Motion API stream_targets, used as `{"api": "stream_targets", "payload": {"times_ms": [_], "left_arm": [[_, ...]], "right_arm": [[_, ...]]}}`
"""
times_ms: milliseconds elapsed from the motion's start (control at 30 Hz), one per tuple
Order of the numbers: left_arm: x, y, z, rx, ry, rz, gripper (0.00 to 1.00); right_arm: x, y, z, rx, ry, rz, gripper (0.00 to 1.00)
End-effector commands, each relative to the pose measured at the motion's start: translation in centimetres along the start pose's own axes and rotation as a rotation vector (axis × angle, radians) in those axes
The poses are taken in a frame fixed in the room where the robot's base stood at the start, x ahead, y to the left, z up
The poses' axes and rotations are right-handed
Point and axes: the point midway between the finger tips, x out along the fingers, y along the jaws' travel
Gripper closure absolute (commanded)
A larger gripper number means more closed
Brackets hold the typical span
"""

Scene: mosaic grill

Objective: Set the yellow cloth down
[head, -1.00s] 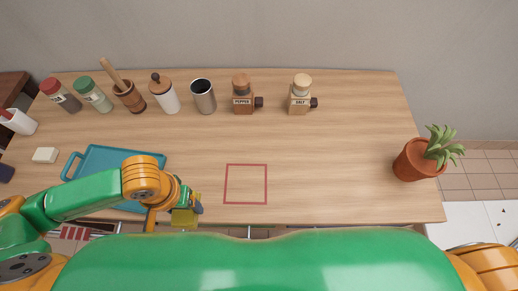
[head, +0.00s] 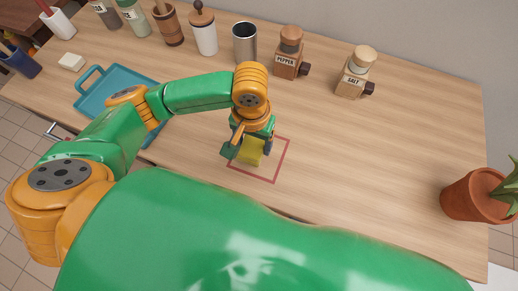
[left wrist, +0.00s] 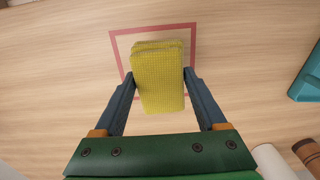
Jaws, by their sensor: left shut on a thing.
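The yellow cloth (head: 249,151) is a folded, textured block held between the fingers of my left gripper (head: 250,150). In the left wrist view the cloth (left wrist: 160,80) is gripped on both sides by the dark blue fingers of the left gripper (left wrist: 160,85). The red square outline (head: 281,165) is on the wooden table. The cloth appears over the square's left part in the head view. I cannot tell whether it touches the table. My right gripper is not in view.
A blue tray (head: 88,101) lies to the left behind my left arm. A metal cup (head: 244,43), the pepper mill (head: 289,54) and the salt mill (head: 356,74) stand along the back. A potted plant (head: 474,197) stands at the right. The table right of the square is clear.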

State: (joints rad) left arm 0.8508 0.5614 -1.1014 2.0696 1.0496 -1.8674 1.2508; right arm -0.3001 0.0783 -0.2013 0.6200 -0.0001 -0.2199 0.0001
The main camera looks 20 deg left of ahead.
Motion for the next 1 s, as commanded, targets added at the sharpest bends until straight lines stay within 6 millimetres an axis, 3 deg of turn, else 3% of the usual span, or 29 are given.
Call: {"api": "stream_targets", "payload": {"times_ms": [133, 300, 633, 667, 700, 767, 1000], "left_arm": [[1.9, 0.8, -1.3, -0.001, 0.0, 0.0, 0.98], [4.8, 0.8, -1.4, 0.0, 0.0, -0.001, 0.98], [5.1, 0.8, -1.4, 0.0, 0.001, 0.0, 0.98], [5.2, 0.8, -1.4, 0.0, 0.001, 0.0, 0.24], [5.2, 0.8, -1.4, 0.0, 0.002, 0.0, 0.13], [5.2, 0.8, -1.4, 0.0, 0.002, 0.0, 0.0], [5.0, 0.8, -1.4, 0.001, 0.003, 0.0, 0.0]], "right_arm": [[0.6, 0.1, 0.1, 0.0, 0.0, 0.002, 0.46], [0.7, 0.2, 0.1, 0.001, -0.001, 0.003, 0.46], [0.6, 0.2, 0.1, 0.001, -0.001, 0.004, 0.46], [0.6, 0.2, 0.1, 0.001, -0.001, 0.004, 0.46], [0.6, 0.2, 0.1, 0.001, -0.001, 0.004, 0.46], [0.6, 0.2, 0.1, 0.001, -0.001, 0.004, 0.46], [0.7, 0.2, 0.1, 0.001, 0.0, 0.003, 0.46]]}}
